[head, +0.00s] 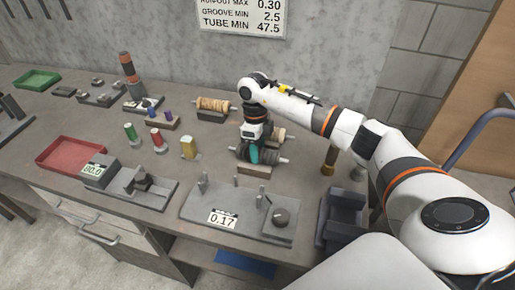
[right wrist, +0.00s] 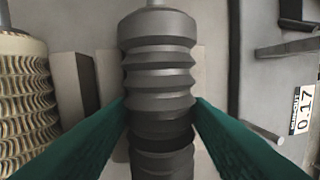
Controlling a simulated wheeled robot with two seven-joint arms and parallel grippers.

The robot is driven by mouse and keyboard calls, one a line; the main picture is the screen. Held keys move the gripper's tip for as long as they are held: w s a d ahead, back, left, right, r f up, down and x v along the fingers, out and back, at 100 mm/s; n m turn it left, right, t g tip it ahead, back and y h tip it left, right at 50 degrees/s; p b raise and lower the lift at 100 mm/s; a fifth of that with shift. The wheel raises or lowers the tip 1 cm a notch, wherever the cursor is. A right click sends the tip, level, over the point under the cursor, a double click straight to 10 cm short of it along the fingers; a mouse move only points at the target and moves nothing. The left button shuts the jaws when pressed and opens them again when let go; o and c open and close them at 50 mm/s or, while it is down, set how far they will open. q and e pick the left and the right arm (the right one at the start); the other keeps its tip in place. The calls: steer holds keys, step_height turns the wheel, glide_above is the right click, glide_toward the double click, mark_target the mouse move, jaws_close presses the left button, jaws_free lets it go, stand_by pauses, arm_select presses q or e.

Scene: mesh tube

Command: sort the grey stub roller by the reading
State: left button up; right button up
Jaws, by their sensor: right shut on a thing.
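The grey stub roller (right wrist: 160,75) has a ribbed dark body and a pale shaft end; in the right wrist view it runs down the middle of the picture. In the head view it shows partly behind my gripper (head: 270,157), over a small block stand (head: 254,170). My right gripper (head: 255,152) is shut on it, with the teal fingers (right wrist: 160,115) on either side of the body. I cannot tell whether the roller still touches the stand. The gauge plate (head: 240,212) in front carries a display reading 0.17 (head: 222,218). My left gripper is out of view.
A wall sign (head: 240,15) lists runout max 0.30, groove min 2.5, tube min 47.5. A green tray (head: 37,79), a red tray (head: 70,153) and a dark bin (head: 343,215) stand apart. A display (head: 95,170) reads 80.0. Pale rollers (head: 212,104) lie close behind.

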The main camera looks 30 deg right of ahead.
steer(key=shift+f, duration=0.1)
stand_by(0.7)
steer(key=o, duration=1.3)
steer(key=shift+s+a, duration=0.1)
steer(key=shift+s, duration=0.05)
steer(key=shift+b, duration=0.3)
steer(key=r+p, duration=0.1)
steer(key=r, duration=0.5)
steer(key=w+r+p, duration=0.1)
steer(key=r, duration=0.5)
steer(key=w+r+p, duration=0.1)
steer(key=r, duration=0.6)
steer(key=shift+d, duration=0.3)
